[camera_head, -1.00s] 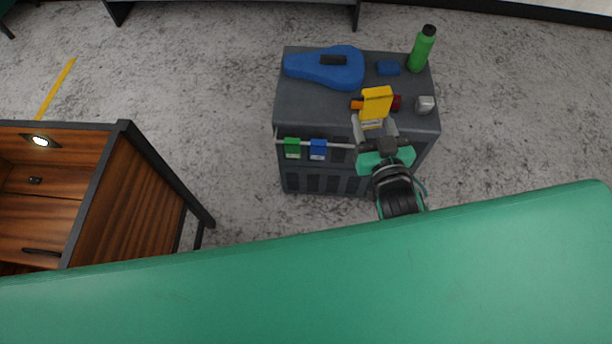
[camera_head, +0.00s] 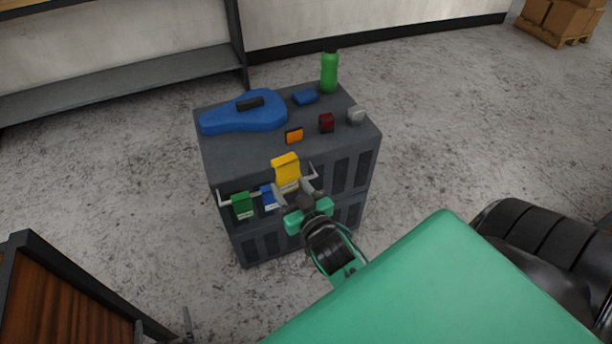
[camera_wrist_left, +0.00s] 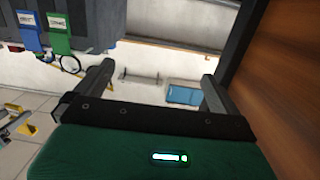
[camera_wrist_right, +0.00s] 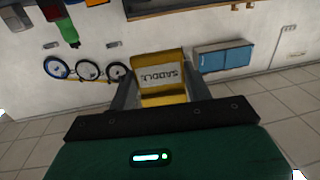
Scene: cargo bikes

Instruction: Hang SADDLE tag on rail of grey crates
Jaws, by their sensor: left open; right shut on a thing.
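The yellow SADDLE tag (camera_head: 286,169) is held in my right gripper (camera_head: 299,193), just above and in front of the rail (camera_head: 226,201) near its right end. I cannot tell whether it touches the rail. In the right wrist view the tag (camera_wrist_right: 160,72) sits between the shut fingers, its lettering upside down. A green tag (camera_head: 242,206) and a blue tag (camera_head: 268,197) hang on the rail left of it. The rail is on the front of the grey crates (camera_head: 345,150). My left gripper (camera_wrist_left: 155,88) is open and empty; its fingertips show at the head view's lower left.
A wooden cabinet (camera_head: 60,300) stands lower left.

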